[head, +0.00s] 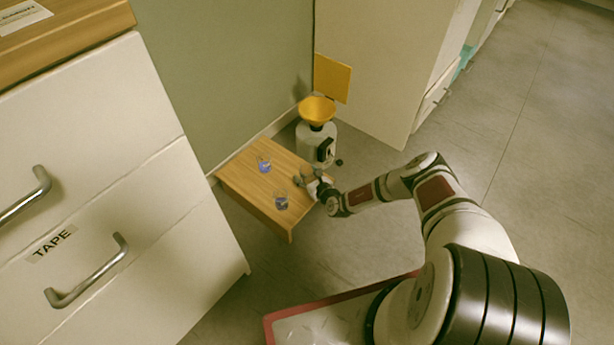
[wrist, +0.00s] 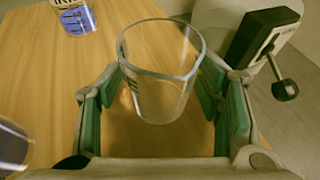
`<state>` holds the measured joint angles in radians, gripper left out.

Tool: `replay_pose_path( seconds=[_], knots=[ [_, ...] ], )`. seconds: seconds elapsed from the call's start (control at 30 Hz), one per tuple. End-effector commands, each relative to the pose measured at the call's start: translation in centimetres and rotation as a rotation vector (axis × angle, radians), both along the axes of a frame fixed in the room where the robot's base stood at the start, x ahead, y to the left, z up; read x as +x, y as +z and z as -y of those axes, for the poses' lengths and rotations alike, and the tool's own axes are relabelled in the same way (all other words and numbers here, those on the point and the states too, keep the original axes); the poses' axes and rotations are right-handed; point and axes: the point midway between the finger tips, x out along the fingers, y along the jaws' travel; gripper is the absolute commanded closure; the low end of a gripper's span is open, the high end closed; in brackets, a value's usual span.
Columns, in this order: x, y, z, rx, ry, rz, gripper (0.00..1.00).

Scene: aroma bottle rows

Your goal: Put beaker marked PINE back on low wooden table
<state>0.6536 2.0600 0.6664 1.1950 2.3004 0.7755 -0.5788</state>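A clear, empty-looking glass beaker (wrist: 160,85) is between the fingers of my gripper (wrist: 162,72) in the wrist view. The fingertips meet its sides, so the gripper looks shut on it. Dark lettering on its left side is seen edge-on and cannot be read. In the head view, my gripper (head: 314,184) is at the right edge of the low wooden table (head: 245,184), with the beaker (head: 306,171) at its tip. The beaker is upright over the table top; whether its base touches the wood I cannot tell.
Two beakers with blue contents stand on the table, one farther back (head: 264,163) and one near the front (head: 281,201). A grey-white device with a yellow funnel (head: 317,111) stands behind the table's right end. A white drawer cabinet (head: 110,190) is on the left.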

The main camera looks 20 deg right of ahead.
Motion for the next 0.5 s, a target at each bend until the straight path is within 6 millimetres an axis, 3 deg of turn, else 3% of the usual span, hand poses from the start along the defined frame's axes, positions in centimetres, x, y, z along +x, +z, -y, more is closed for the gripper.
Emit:
replay_pose_path(
  seconds=[0.27,0.5],
  knots=[
    [-0.2,0.5,0.1,0.001,0.000,0.000,0.40],
    [-3.8,2.3,0.9,0.001,-0.001,-0.002,0.40]
  ],
)
